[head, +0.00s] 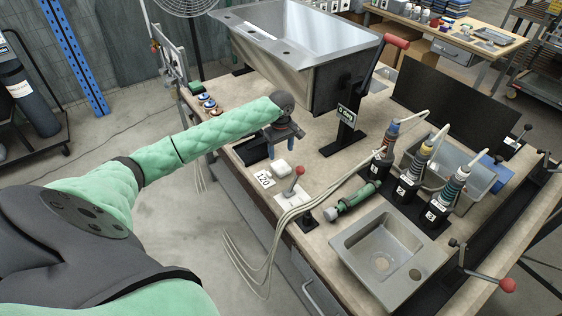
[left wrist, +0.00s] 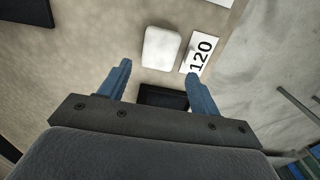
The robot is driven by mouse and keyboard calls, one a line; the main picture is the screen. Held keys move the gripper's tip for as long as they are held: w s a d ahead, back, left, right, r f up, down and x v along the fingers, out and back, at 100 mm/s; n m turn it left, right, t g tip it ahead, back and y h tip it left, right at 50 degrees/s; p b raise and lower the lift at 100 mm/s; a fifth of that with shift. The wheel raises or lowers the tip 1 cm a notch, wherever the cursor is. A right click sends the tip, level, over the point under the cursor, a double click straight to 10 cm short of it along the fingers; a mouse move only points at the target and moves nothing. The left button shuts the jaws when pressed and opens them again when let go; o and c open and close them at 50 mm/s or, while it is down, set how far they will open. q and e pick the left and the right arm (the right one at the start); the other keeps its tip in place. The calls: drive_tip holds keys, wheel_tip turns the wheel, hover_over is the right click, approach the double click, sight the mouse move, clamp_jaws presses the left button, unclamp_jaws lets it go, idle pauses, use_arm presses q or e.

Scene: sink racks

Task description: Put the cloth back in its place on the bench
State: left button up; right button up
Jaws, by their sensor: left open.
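A small white folded pad with rounded corners, seemingly the cloth (head: 281,168), lies flat on the bench (head: 322,182) beside a white card marked 120 (head: 264,180). In the left wrist view the cloth (left wrist: 161,48) sits just beyond the fingertips, with the card (left wrist: 201,53) to its right. My left gripper (head: 281,150) is open and empty above the bench, just behind the cloth. Its two blue fingers (left wrist: 162,80) show apart in the left wrist view, with part of a dark tray (left wrist: 163,97) between them. My right gripper is not in view.
The dark tray (head: 250,150) lies left of the gripper. A large steel sink (head: 290,45) stands behind it. A red-knobbed lever (head: 293,186) and pale cables (head: 325,197) are in front. A small sink (head: 385,255) and tools in black holders (head: 408,188) stand to the right.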

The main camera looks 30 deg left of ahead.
use_arm(q)
drive_tip(key=shift+r, duration=1.8)
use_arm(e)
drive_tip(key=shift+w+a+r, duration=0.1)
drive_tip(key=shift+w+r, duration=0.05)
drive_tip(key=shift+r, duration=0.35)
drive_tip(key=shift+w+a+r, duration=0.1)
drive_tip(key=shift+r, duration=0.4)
